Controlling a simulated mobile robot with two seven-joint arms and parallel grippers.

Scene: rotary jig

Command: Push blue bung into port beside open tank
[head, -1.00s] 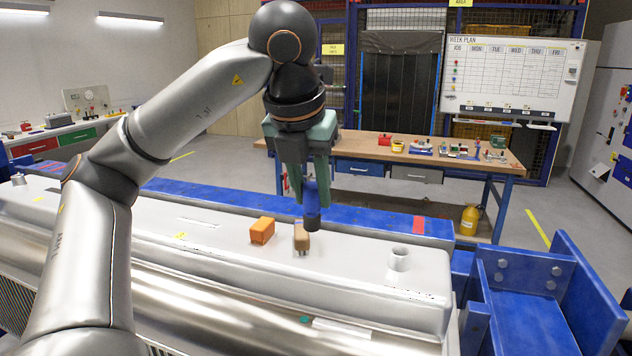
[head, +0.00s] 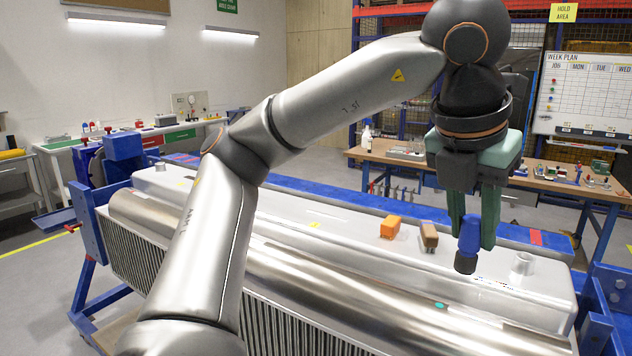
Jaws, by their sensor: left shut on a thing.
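My left gripper (head: 474,212) comes down from above with its green fingers shut on the blue bung (head: 469,236). The bung hangs roughly upright, with its dark end pointing down, above the pale top of the long unit (head: 340,232). A short, light-coloured round port (head: 522,264) stands up near the right end of that top. The bung is to the left of the port and apart from it. I cannot tell for certain which part is the open tank. My right gripper is out of view.
An orange block (head: 390,227) and a brown block (head: 429,237) sit on the pale top, left of the bung. A small teal piece (head: 440,306) lies nearer me. A blue frame (head: 600,310) stands at the right end. A wooden workbench (head: 400,158) is behind.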

